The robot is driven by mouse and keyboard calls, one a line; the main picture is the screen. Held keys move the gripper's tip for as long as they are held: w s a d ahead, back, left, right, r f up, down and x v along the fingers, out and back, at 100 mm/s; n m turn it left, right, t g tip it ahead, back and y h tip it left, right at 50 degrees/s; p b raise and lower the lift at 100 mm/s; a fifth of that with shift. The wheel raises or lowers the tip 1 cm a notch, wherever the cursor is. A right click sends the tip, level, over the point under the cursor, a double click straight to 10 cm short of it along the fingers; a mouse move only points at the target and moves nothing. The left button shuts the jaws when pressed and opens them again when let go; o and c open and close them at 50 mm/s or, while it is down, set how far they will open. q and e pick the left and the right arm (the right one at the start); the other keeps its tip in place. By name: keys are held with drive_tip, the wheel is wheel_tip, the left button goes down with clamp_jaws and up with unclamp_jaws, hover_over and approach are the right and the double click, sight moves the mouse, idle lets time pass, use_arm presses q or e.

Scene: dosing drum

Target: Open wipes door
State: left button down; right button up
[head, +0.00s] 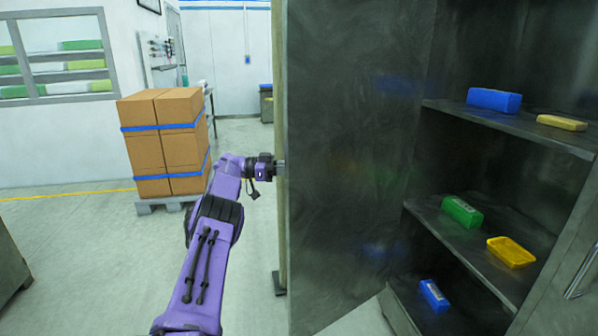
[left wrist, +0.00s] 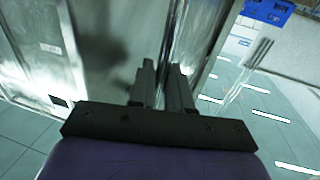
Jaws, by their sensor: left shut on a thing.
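The dark metal cabinet door (head: 350,170) stands swung open in the head view, its inner face toward me. My left gripper (head: 281,169) is at the door's left edge, at about mid-height. In the left wrist view my left gripper (left wrist: 162,88) has its fingers close around a narrow upright metal bar (left wrist: 174,50), which looks like the door handle. The exact contact is partly hidden by the fingers and, in the head view, by the door edge. My right gripper is not in view.
Cabinet shelves (head: 520,130) hold a blue pack (head: 493,100), a yellow block (head: 562,122), a green pack (head: 462,211), a yellow tray (head: 511,252) and a lower blue pack (head: 434,294). Stacked cartons (head: 165,140) stand left; floor between is clear.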

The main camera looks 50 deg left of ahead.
use_arm(q)
drive_tip(key=shift+w+d+r, duration=0.1)
drive_tip(key=shift+w+r, duration=0.05)
drive_tip(key=shift+r, duration=0.05)
